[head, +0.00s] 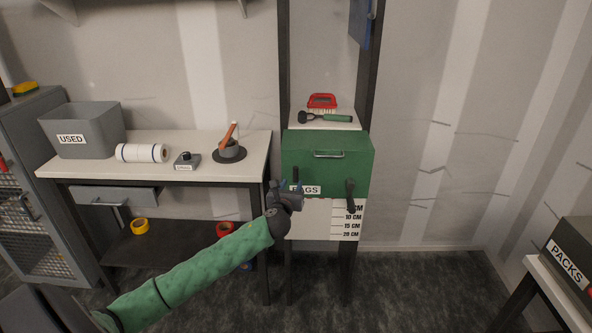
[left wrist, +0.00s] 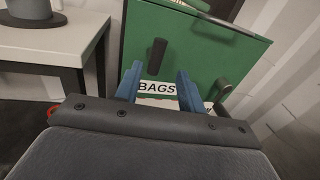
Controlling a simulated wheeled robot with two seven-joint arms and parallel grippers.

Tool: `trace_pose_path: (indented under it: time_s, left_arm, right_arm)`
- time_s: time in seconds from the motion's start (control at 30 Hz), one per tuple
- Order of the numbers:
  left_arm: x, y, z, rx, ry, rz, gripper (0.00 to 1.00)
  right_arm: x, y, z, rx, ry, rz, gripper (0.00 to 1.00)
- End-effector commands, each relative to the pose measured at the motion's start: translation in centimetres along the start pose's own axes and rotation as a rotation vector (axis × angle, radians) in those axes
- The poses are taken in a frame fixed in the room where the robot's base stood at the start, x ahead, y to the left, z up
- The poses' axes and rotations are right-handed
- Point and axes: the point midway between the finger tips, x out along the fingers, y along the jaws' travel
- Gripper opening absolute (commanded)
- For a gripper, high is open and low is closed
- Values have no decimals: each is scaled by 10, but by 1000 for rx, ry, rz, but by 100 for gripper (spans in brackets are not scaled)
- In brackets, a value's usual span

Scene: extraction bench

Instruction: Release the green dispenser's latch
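The green dispenser (head: 325,154) stands on a dark frame, with a BAGS label (head: 309,190) low on its front; it also fills the upper middle of the left wrist view (left wrist: 205,55). A short black upright handle (left wrist: 157,53) sits on its front left, above the label. A longer dark lever (head: 350,195) hangs at the front right. I cannot tell which is the latch. My left gripper (head: 297,196) is before the lower left of the dispenser. In the left wrist view its blue fingers (left wrist: 158,88) are apart, with nothing between them. My right gripper is not in view.
A bench (head: 257,147) on the left holds a grey USED bin (head: 95,145), a paper roll (head: 142,153) and small tools. A red brush (head: 322,101) and a green-handled tool (head: 336,118) lie above the dispenser. A PACKS box (head: 567,263) stands at right. The floor between is clear.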

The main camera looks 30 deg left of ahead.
Motion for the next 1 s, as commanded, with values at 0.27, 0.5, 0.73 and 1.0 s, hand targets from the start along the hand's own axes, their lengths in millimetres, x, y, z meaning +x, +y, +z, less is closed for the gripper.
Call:
trace_pose_path:
  time_s: [0.27,0.5,0.73,1.0]
  left_arm:
    - [26,3,10,43,-17,-3,39]
    - [60,2,11,41,-17,-3,39]
    - [80,2,10,42,-16,-3,39]
    - [83,3,8,42,-15,-3,39]
  right_arm:
    - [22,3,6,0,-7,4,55]
    - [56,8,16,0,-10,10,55]
    - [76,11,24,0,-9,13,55]
    - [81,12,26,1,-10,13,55]
